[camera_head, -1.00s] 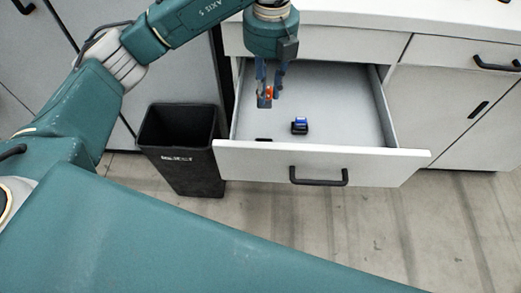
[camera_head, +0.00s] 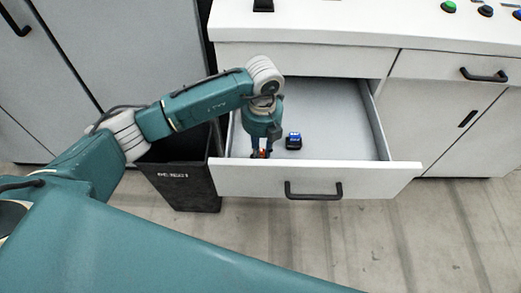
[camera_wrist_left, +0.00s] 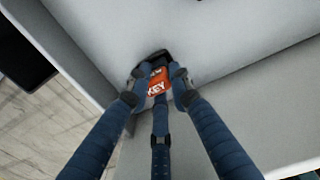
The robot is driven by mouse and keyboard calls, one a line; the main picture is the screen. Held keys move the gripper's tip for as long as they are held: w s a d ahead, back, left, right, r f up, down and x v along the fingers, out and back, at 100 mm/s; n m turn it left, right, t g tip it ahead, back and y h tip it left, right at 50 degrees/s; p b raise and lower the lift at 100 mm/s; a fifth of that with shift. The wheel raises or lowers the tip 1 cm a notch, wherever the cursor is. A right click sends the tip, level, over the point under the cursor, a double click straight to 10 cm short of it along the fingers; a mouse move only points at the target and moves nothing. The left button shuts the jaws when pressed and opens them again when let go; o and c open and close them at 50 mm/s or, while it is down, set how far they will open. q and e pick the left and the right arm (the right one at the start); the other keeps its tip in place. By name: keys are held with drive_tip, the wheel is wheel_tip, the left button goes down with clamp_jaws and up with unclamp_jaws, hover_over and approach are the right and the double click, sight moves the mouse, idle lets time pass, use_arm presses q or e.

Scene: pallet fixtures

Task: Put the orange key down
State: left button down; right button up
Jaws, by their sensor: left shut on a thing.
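The orange key (camera_wrist_left: 157,86) has an orange face marked "KEY" and a dark end. My left gripper (camera_wrist_left: 157,92) is shut on it, with blue fingers on either side. In the head view my left gripper (camera_head: 261,150) points down inside the open drawer, near its front left corner, and a bit of the orange key (camera_head: 263,154) shows between the fingers. I cannot tell whether the key touches the drawer floor. The open drawer (camera_head: 320,180) is white with a black handle. My right gripper is not in view.
A small blue and black object (camera_head: 294,141) lies in the drawer, right of my left gripper. A black bin (camera_head: 190,188) stands left of the drawer. The drawer floor's right side is clear. A white counter with colored buttons (camera_head: 448,7) is above.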

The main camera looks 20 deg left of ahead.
sight(261, 149)
use_arm(q)
drive_tip(key=shift+f, duration=0.4)
drive_tip(key=shift+f, duration=0.2)
drive_tip(key=c, duration=1.6)
unclamp_jaws()
drive_tip(key=shift+o, duration=0.2)
drive_tip(key=shift+r, duration=0.2)
drive_tip(key=shift+r, duration=0.2)
wheel_tip(261, 149, up, 12)
drive_tip(key=b, duration=0.2)
drive_tip(key=shift+f, duration=0.15)
